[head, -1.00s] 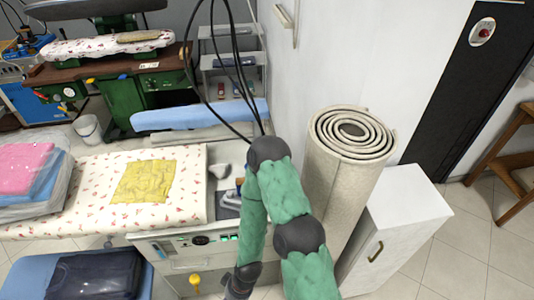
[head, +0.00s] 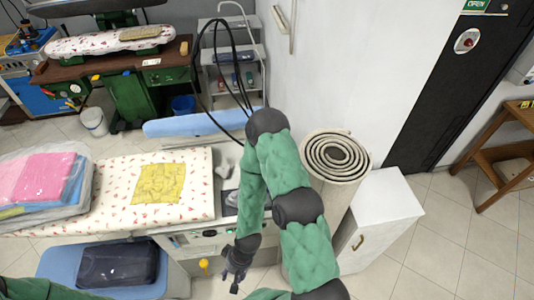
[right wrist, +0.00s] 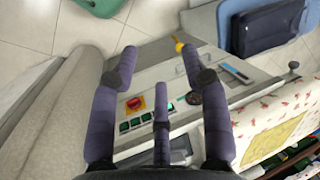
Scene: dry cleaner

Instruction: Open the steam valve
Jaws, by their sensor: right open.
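A yellow valve handle (head: 204,264) sticks out from the front of the ironing station's grey control panel (head: 205,243). It also shows in the right wrist view as a yellow lever (right wrist: 180,45), near the tip of one finger. My right gripper (head: 236,283) is open and empty, pointing down just right of the handle in the head view. In the right wrist view its spread fingers (right wrist: 157,62) hang in front of the panel. I cannot tell whether a finger touches the handle. My left gripper is out of view; only part of my left arm shows.
The panel carries a red-and-yellow switch (right wrist: 135,102), green-lit buttons and a gauge (right wrist: 194,98). A rolled carpet (head: 330,175) and a white cabinet (head: 380,220) stand close on the right. A folded yellow cloth (head: 158,184) lies on the floral board. A blue shelf (head: 60,265) is left.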

